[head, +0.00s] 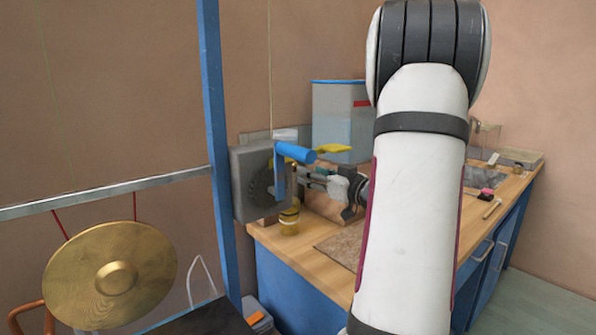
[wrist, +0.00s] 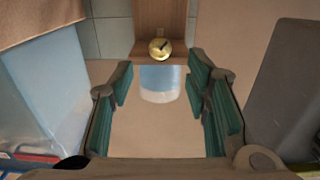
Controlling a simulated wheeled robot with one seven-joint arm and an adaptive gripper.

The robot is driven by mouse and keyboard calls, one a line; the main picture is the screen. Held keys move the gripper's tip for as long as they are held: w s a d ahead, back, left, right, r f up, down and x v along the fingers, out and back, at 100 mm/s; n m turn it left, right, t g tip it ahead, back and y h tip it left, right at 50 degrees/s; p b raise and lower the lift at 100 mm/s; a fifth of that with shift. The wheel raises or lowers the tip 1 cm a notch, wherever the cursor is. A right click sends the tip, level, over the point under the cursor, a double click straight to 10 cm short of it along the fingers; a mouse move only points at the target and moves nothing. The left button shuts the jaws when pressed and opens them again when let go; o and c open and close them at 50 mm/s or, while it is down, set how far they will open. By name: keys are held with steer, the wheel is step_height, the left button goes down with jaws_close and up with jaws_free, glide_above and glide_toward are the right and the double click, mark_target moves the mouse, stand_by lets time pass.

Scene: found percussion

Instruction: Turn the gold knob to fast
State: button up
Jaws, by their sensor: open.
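The gold knob (wrist: 160,49) shows in the wrist view as a small round disc with a dark pointer mark on its face. It sits at the top centre on a wooden strip. My gripper (wrist: 161,75) is open and empty, its green-padded fingers spread to either side, with the knob ahead of the gap and apart from both pads. In the head view my gripper (head: 306,178) is by the blue-handled crank, which partly hides it. I cannot clearly make out the knob there, nor read any speed marking in either view.
A grey box with a blue crank (head: 292,153) stands at the bench's left end, close to my gripper. A jar with yellow bands (head: 289,218) is below it. A blue-rimmed bin (head: 333,112) stands behind. A gong (head: 112,275) hangs at left. A brown mat (head: 343,247) lies on the bench.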

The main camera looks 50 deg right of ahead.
mark_target(296, 167)
steer(key=x, duration=0.6)
steer(key=shift+b, duration=0.3)
jaws_close()
